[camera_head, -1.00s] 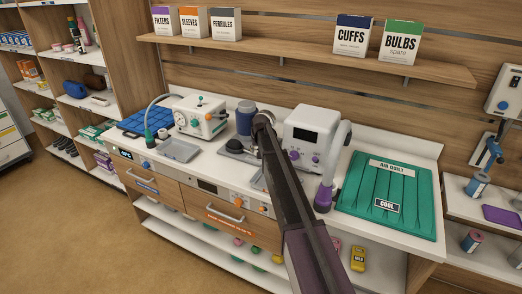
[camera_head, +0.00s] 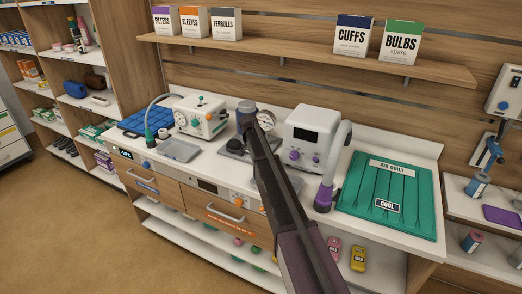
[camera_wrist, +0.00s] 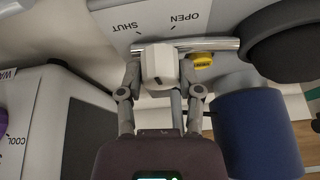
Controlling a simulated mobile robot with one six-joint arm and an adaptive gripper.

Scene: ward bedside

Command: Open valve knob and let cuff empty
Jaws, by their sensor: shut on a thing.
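In the wrist view my gripper (camera_wrist: 159,70) has its two fingers on either side of a pale valve knob (camera_wrist: 157,62) and is shut on it. The knob sits by a chrome bar, below a white plate (camera_wrist: 150,15) marked OPEN and SHUT. A dark line shows on the knob, but I cannot tell its exact setting. A blue cuff (camera_wrist: 256,136) on a cylinder is at the right, apart from the fingers. In the head view the cuff (camera_head: 244,117) stands behind my arm's end, next to a round gauge (camera_head: 266,120). My fingers are hidden there.
A white monitor (camera_head: 313,136) with purple knobs and a hose stands just right of my arm. A teal air quilt (camera_head: 386,180) lies farther right. A small white machine (camera_head: 200,118) and a grey tray (camera_head: 180,150) are left. A yellow tag (camera_wrist: 203,60) hangs by the knob.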

